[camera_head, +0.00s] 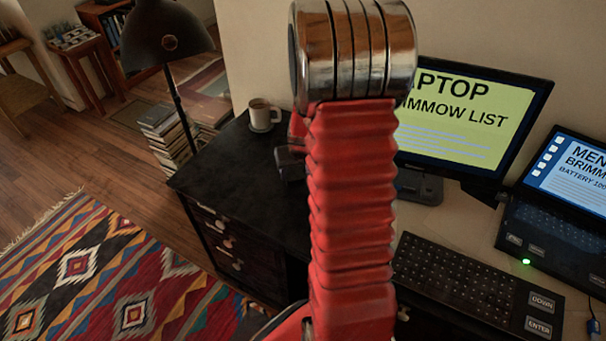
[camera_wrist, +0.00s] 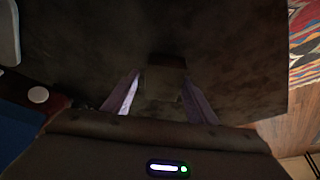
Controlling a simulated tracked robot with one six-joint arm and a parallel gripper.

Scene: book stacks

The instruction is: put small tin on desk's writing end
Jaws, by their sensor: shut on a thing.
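In the wrist view my gripper (camera_wrist: 161,78) points down over a dark surface, with a finger on each side of a small dark boxy thing, which seems to be the small tin (camera_wrist: 165,66). The fingers are shut on it. It is dim, and I cannot tell whether the tin touches the surface. In the head view my arm hides most of the gripper, and a dark block shows just left of the arm. The desk has a black-topped end (camera_head: 235,155) with drawers, and a pale part under the screens.
A mug (camera_head: 263,115) stands on the black top near its back edge. A monitor (camera_head: 462,115), a keyboard (camera_head: 460,285) and a laptop (camera_head: 565,195) occupy the right. A lamp (camera_head: 165,35) and book stacks (camera_head: 168,135) stand behind the desk's left edge. The black top's front left is clear.

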